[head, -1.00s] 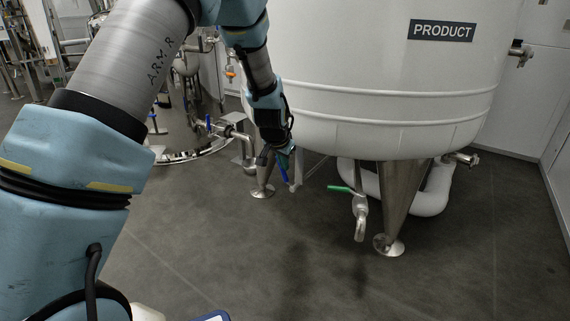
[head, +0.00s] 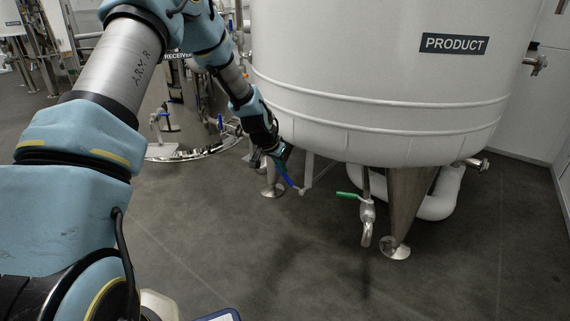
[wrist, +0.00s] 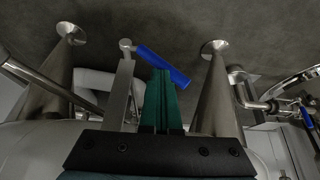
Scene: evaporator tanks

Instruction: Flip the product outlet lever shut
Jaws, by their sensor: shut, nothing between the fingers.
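The large white tank (head: 380,60) bears a PRODUCT sign (head: 454,44). Under it, a lever with a blue handle (head: 285,176) sits at the lower end of a thin metal bar (head: 308,172). The handle slants up and left from its pivot. In the wrist view the blue handle (wrist: 163,68) runs from the pivot (wrist: 127,46) across the fingertips. My gripper (head: 283,153) is shut and empty, its green fingers (wrist: 163,98) close to the handle; I cannot tell whether they touch. A green-handled valve (head: 348,195) hangs to the right, above a downward spout.
A white pipe (head: 440,200) curves behind. A steel RECEIVER tank (head: 185,110) stands at the back left. The floor in front is clear.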

